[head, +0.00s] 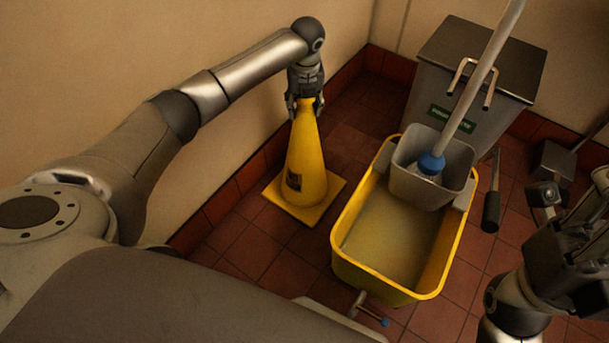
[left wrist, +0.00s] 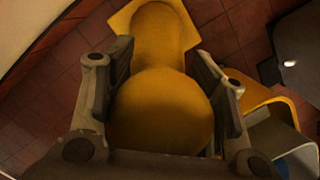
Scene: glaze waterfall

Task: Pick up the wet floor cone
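The yellow wet floor cone (head: 304,165) stands upright on the tiled floor near the left wall, on its square base. A dark label shows on its side. My left gripper (head: 305,106) is over its top, pointing down, with one finger on each side of the tip. In the left wrist view the rounded cone top (left wrist: 160,108) fills the space between the spread fingers (left wrist: 162,75), with thin gaps at most. Firm contact is not clear. My right gripper (head: 585,225) is at the right edge, partly cut off, its fingers hard to make out.
A yellow mop bucket (head: 440,262) stands close to the right of the cone. It holds a grey wringer (head: 405,182) and a mop with a pale handle (head: 478,85). A grey bin (head: 475,60) stands behind. Walls close off the left and back.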

